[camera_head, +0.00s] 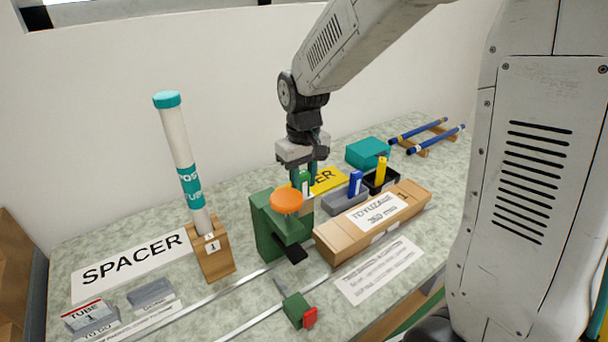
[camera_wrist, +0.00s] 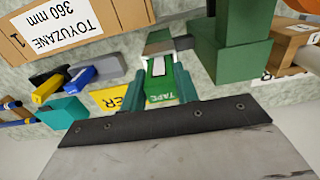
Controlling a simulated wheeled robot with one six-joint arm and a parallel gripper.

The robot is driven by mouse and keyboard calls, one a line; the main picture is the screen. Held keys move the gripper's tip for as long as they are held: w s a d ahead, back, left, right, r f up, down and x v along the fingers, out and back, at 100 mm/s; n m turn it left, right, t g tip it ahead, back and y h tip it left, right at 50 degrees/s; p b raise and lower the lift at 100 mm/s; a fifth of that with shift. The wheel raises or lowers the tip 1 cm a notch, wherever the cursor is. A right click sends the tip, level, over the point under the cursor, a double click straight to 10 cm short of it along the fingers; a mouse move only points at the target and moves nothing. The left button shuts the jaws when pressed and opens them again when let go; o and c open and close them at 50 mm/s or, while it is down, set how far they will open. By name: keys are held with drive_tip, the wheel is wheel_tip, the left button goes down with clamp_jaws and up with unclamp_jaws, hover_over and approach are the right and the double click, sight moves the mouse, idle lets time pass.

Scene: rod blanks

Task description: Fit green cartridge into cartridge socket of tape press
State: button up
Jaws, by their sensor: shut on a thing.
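The green cartridge (camera_head: 305,182) is upright between the fingers of my gripper (camera_head: 309,172). The green tape press (camera_head: 266,226) has an orange knob (camera_head: 286,200) and stands just in front of the cartridge in the head view. In the wrist view the press (camera_wrist: 232,45) is right beside the cartridge. The cartridge's lower end is close to a grey and green part of the press; I cannot tell whether it touches the socket.
A blue cartridge (camera_head: 355,183) and a yellow cartridge (camera_head: 381,170) stand in holders to the right. A long cardboard box (camera_head: 330,242) lies in front of them. A tall white tube (camera_head: 180,150) stands in a wooden block (camera_head: 213,258) at left. A teal box (camera_head: 367,152) lies behind.

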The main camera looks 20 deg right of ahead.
drive_tip(key=shift+f, duration=0.75)
drive_tip(key=o, duration=1.2)
drive_tip(key=shift+c, duration=0.2)
drive_tip(key=shift+r, duration=0.1)
wheel_tip(320, 180, up, 8)
drive_tip(key=shift+f, duration=0.2)
